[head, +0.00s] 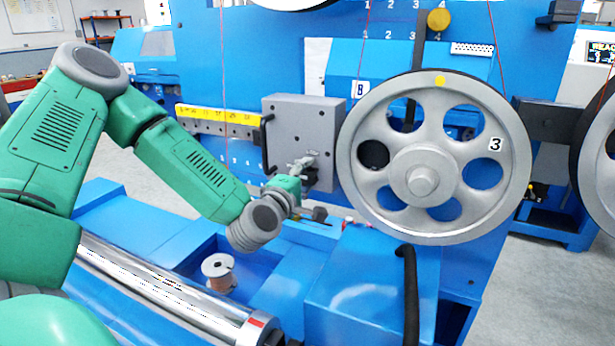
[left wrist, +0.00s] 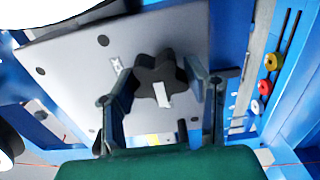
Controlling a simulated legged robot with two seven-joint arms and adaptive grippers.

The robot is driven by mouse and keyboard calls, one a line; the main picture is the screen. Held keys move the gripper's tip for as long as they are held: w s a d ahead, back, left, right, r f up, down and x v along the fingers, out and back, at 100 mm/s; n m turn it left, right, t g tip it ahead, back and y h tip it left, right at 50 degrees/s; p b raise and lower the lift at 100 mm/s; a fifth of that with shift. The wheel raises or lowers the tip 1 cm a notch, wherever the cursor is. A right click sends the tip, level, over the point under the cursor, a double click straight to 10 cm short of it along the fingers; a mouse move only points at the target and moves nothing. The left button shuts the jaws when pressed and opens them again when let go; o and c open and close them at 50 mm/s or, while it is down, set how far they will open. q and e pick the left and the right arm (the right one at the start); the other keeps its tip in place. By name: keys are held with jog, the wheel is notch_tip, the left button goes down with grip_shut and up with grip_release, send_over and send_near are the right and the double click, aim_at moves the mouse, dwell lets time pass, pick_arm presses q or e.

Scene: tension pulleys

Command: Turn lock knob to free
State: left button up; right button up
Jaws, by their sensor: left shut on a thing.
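The lock knob (left wrist: 160,72) is a dark, lobed knob with a pale pointer mark on its face. It sits on a grey plate (left wrist: 75,65), seen in the head view as a grey block (head: 290,115) on the blue machine. My left gripper (head: 308,165) reaches the lower right of this block. In the left wrist view its two fingers (left wrist: 162,88) stand on either side of the knob, and it is shut on the knob. In the head view the gripper mostly hides the knob. My right gripper is not in view.
A large grey spoked pulley wheel (head: 435,155) marked 3 stands close to the right of the block. A black handle (head: 267,145) is on the block's left side, beside a yellow scale (head: 215,114). A copper spool (head: 218,272) sits in a recess below.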

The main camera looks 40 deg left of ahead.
pick_arm(q)
jog(key=o, duration=1.2)
jog(key=shift+s+a+f, duration=0.1)
jog(key=shift+f, duration=0.2)
jog(key=shift+c, duration=0.2)
jog(key=shift+a, duration=0.1)
jog(key=shift+r, duration=0.1)
jog(key=v, duration=0.7)
jog(key=shift+s, duration=0.2)
jog(key=shift+f, duration=0.2)
